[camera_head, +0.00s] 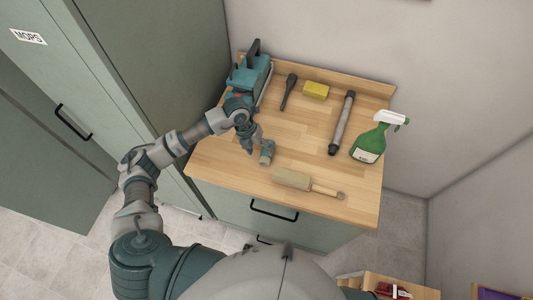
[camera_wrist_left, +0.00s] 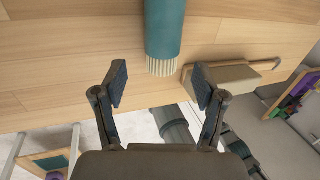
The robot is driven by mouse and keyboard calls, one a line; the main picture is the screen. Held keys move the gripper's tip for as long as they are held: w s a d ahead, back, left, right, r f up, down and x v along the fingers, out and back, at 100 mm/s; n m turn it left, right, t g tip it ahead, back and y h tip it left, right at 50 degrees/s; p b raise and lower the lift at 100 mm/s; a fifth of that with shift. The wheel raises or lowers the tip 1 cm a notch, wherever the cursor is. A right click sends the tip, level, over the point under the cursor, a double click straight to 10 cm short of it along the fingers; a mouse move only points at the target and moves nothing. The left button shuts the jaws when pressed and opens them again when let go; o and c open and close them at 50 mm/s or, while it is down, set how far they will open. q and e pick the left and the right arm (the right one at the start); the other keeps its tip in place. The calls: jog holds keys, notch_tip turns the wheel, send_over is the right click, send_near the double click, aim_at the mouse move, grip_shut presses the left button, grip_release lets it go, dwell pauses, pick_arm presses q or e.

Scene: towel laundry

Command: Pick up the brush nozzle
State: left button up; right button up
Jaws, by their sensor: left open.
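The brush nozzle (camera_head: 267,152) is a short teal cylinder with pale bristles at one end. It lies on the wooden counter top (camera_head: 222,160) near the front edge. My left gripper (camera_head: 250,147) is just to the left of it in the head view, pointing down. In the left wrist view the brush nozzle (camera_wrist_left: 165,30) lies beyond the open fingertips (camera_wrist_left: 160,84), its bristle end towards them, and the jaws are empty. Its far end is cut off there. My right gripper is not in view.
A wooden brush (camera_head: 292,179) lies in front and to the right. Behind are a teal handheld vacuum (camera_head: 250,75), dark nozzle (camera_head: 289,90), yellow sponge (camera_head: 316,90), grey tube (camera_head: 342,122) and green spray bottle (camera_head: 368,145). A tall cabinet (camera_head: 150,60) borders the left. Mid-counter is clear.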

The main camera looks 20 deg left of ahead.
aim_at(263, 155)
pick_arm(q)
jog(key=p+x, duration=0.1)
jog(key=x, duration=0.3)
jog(key=shift+w+d+f, duration=0.15)
jog(key=shift+d+f, duration=0.05)
jog(key=shift+f, duration=0.05)
jog(key=c, duration=1.2)
jog(key=shift+r, duration=0.1)
